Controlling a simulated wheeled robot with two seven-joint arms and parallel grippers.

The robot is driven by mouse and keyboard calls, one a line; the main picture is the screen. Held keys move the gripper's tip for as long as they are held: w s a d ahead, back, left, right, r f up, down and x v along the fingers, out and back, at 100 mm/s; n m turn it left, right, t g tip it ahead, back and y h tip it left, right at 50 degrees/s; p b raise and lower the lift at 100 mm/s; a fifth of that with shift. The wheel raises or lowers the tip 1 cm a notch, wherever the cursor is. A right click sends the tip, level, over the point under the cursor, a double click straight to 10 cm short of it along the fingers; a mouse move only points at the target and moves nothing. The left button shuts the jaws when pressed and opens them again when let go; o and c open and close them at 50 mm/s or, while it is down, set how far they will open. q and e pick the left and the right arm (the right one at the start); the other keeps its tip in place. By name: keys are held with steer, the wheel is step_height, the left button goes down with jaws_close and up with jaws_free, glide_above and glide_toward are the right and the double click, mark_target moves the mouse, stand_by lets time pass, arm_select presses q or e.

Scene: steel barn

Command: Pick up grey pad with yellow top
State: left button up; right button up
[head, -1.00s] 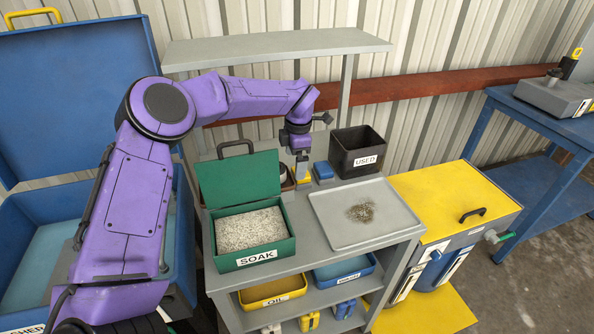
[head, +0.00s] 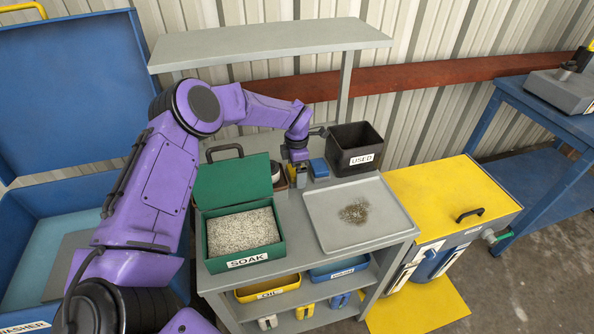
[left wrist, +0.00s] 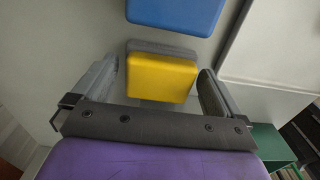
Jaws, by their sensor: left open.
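The grey pad with the yellow top (left wrist: 161,78) lies on the grey bench top, its grey edge showing at the far side in the left wrist view. My left gripper (left wrist: 156,73) is open, with one finger on each side of the pad and small gaps to both. In the head view my left gripper (head: 298,178) points down at the back of the bench, and hides most of the pad. A blue-topped pad (head: 319,168) lies just beyond it, and also shows in the left wrist view (left wrist: 177,12). My right gripper is not in view.
A black USED bin (head: 371,135) stands behind and right of the pads. A grey tray (head: 390,208) with loose granules is in front of it. The green SOAK box (head: 285,236) with raised lid is at left. A grey shelf (head: 270,45) hangs above.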

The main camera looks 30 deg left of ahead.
arm_select(q)
steer(key=shift+a+f, duration=0.15)
steer(key=shift+f, duration=0.55)
steer(key=shift+s+r, duration=0.2)
steer(key=shift+c, duration=0.9)
steer(key=c, duration=0.7)
step_height(320, 180, up, 10)
steer(key=b, duration=0.2)
steer(key=shift+f+b, duration=0.2)
steer(key=shift+b, duration=0.15)
steer(key=shift+r, duration=0.15)
